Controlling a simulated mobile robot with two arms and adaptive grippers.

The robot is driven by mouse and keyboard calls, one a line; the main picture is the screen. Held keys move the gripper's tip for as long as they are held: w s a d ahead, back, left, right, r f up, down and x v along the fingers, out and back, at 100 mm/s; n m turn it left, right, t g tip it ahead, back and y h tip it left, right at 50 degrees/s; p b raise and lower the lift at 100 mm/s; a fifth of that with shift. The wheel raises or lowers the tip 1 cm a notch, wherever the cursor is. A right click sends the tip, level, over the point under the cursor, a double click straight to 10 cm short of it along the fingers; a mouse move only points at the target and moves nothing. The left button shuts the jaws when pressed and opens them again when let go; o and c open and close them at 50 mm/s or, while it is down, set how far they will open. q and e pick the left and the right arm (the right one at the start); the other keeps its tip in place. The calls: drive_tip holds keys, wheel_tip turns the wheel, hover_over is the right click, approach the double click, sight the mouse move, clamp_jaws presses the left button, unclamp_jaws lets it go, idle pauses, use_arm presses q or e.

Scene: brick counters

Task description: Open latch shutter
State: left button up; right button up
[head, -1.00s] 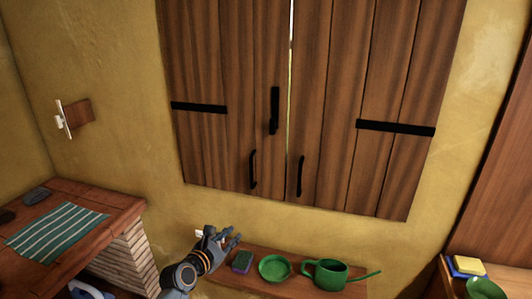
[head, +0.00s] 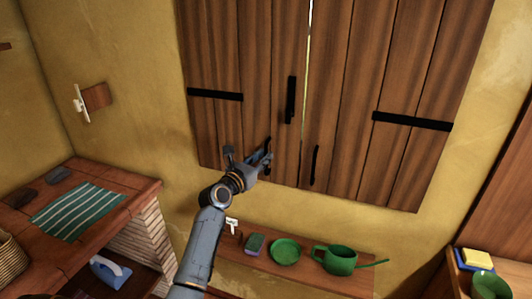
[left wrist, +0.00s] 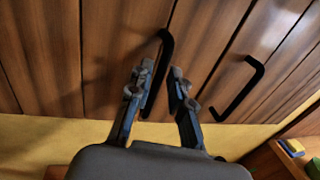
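The shutter has two brown wooden leaves, left (head: 232,60) and right (head: 400,70), standing closed with a thin bright gap between them. A black upright latch bar (head: 291,100) sits on the left leaf beside the gap. The left leaf's black handle (left wrist: 164,45) runs between the fingers of my left gripper (left wrist: 161,84) in the left wrist view. The fingers are apart; I cannot tell whether they touch the handle. In the head view my left gripper (head: 248,158) partly hides this handle. The right leaf's handle (head: 315,165) is free. My right gripper is not in view.
A low shelf below the shutter holds a green watering can (head: 337,260), a green bowl (head: 285,251) and a sponge (head: 255,244). A brick counter (head: 150,190) with a striped cloth (head: 78,211) stands at left. Yellow and blue sponges (head: 474,260) lie at right.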

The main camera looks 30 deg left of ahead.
use_arm(q)
drive_tip(key=shift+w, duration=1.15)
clamp_jaws()
